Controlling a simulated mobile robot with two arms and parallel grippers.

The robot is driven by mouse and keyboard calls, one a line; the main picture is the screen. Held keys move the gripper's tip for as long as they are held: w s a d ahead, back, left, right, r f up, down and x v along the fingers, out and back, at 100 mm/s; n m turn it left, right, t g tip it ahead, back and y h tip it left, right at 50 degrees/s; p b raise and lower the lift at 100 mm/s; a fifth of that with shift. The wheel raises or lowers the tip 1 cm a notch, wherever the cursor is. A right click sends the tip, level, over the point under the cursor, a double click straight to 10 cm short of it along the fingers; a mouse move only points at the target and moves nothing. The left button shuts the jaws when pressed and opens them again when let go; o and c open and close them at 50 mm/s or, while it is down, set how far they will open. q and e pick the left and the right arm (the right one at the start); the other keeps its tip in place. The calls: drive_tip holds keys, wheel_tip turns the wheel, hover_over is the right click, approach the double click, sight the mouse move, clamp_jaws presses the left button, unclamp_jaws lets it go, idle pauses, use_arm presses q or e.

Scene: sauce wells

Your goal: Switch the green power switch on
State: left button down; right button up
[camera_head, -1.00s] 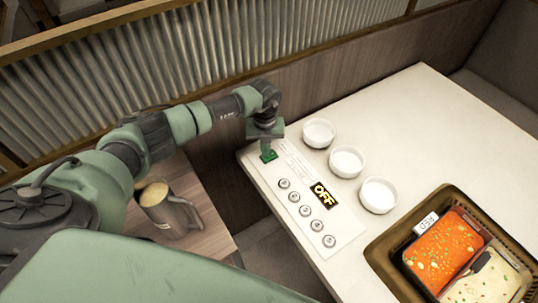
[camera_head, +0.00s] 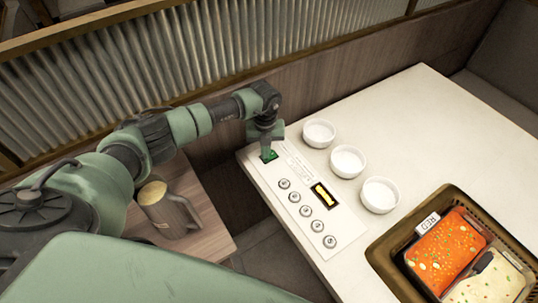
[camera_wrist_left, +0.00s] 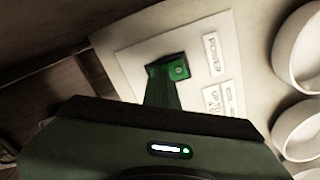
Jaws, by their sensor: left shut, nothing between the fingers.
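The green power switch (camera_head: 271,157) sits at the far-left end of a white control panel on the table. It also shows in the left wrist view (camera_wrist_left: 180,70), beside a label reading POWER. My left gripper (camera_head: 266,150) is shut and empty, pointing down with its tip on or right at the switch. The fingers hide part of the switch, and I cannot tell for sure whether they touch it. The panel's display (camera_head: 325,196) is dark with a yellow bar on it. My right gripper is not in view.
Several round buttons (camera_head: 305,211) line the panel. Three white bowls (camera_head: 347,161) stand beside it. A brown basket (camera_head: 380,250) with red and pale food is at the lower right. A mug (camera_head: 168,213) stands on a lower wooden surface at left.

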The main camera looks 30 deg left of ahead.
use_arm(q)
drive_tip(key=shift+r+p, duration=0.65)
drive_tip(key=shift+p, duration=0.05)
drive_tip(key=shift+r+p, duration=2.1)
drive_tip(key=shift+r, duration=0.65)
